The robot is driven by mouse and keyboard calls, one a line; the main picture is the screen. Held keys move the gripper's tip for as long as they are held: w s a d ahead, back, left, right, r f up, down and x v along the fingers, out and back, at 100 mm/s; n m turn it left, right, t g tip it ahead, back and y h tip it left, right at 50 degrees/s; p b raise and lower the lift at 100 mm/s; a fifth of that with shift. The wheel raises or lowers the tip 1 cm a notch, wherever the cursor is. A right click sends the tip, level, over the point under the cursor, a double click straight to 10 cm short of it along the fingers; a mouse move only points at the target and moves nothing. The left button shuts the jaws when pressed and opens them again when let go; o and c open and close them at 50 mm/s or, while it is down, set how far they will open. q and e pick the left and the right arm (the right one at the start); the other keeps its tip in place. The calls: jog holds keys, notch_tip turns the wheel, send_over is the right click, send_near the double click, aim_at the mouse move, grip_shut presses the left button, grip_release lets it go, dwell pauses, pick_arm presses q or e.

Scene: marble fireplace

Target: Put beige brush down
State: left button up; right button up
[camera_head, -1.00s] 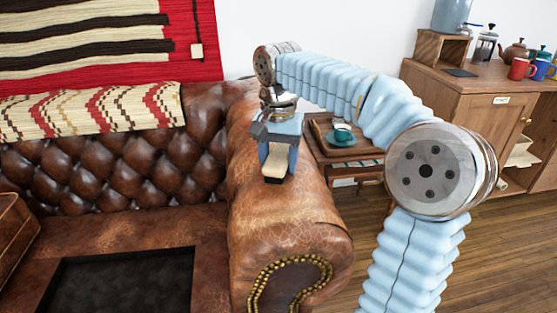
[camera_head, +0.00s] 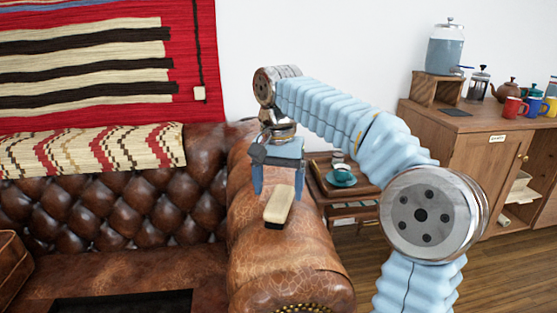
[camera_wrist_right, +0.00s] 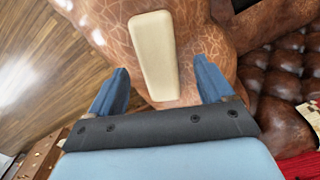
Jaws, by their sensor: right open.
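The beige brush (camera_head: 280,204) lies on the top of the brown leather sofa arm (camera_head: 275,250). In the right wrist view the beige brush (camera_wrist_right: 154,55) lies on the leather, ahead of the fingers and apart from both. My right gripper (camera_head: 276,190) is above the sofa arm, just behind the brush, with its blue fingers spread. In the right wrist view the right gripper (camera_wrist_right: 158,85) is open and empty. My left gripper is not in view.
A small wooden side table (camera_head: 341,190) with a teal cup and saucer (camera_head: 341,178) stands right of the sofa arm. A wooden cabinet (camera_head: 470,170) with mugs and jars stands farther right. A dark tray (camera_head: 120,301) lies on the sofa seat.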

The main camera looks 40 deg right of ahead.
aim_at(279, 200)
notch_tip(279, 200, up, 7)
jog(key=shift+p, duration=0.4)
jog(key=shift+s, duration=0.1)
